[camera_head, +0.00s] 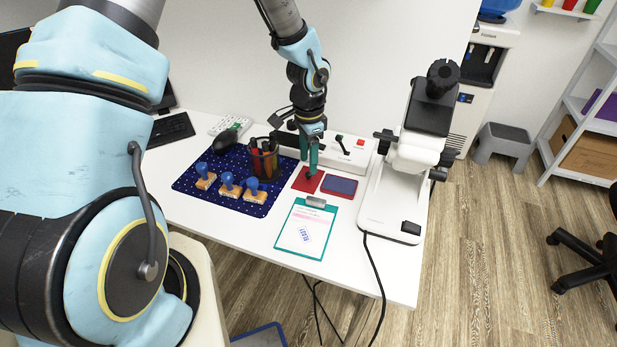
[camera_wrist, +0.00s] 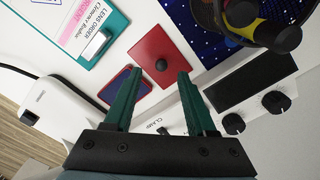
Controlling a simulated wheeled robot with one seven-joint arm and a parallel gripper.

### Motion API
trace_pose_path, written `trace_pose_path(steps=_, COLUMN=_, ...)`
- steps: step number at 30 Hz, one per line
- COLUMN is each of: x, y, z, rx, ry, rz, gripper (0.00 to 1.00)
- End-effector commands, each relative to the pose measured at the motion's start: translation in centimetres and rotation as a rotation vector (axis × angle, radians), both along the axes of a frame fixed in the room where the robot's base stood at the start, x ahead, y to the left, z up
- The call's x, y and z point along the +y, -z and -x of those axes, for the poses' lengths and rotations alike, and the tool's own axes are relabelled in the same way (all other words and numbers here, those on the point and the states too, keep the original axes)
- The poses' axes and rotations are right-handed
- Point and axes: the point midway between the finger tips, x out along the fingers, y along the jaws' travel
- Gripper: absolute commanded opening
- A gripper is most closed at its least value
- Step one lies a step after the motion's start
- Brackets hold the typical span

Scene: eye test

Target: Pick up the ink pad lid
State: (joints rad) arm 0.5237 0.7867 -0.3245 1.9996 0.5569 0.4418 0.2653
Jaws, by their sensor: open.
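The ink pad lid is a flat red square (camera_head: 303,185) with a small black knob, lying on the white table. In the wrist view the lid (camera_wrist: 154,42) lies just beyond my fingertips. Its knob (camera_wrist: 161,65) shows between them. The ink pad (camera_head: 339,187), dark blue with a red rim, lies right beside the lid; it also shows in the wrist view (camera_wrist: 116,84), partly behind a finger. My gripper (camera_head: 309,168) has green fingers, points down over the lid, and is open and empty; it also shows in the wrist view (camera_wrist: 160,73). Whether the fingertips touch the lid cannot be told.
A mesh pen cup (camera_head: 265,160) and several blue-handled stamps (camera_head: 228,184) stand on a dark blue mat (camera_head: 205,166) at left. A teal clipboard (camera_head: 303,247) lies in front. A white device (camera_head: 392,210) stands at right. A white control box (camera_head: 345,152) sits behind.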

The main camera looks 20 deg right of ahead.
Motion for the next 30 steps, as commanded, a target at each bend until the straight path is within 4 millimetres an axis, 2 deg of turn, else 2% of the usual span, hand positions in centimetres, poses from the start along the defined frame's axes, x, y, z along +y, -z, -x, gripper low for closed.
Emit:
trace_pose_path(steps=9, x=0.0, y=3.7, z=-0.1, rx=0.001, ry=0.001, rz=-0.001, gripper=0.57)
trace_pose_path(steps=17, x=0.0, y=4.0, z=-0.2, rx=-0.001, ry=0.0, rz=0.0, gripper=0.57)
trace_pose_path(steps=30, x=0.0, y=4.0, z=-0.2, rx=0.0, ry=0.0, rz=0.0, gripper=0.08)
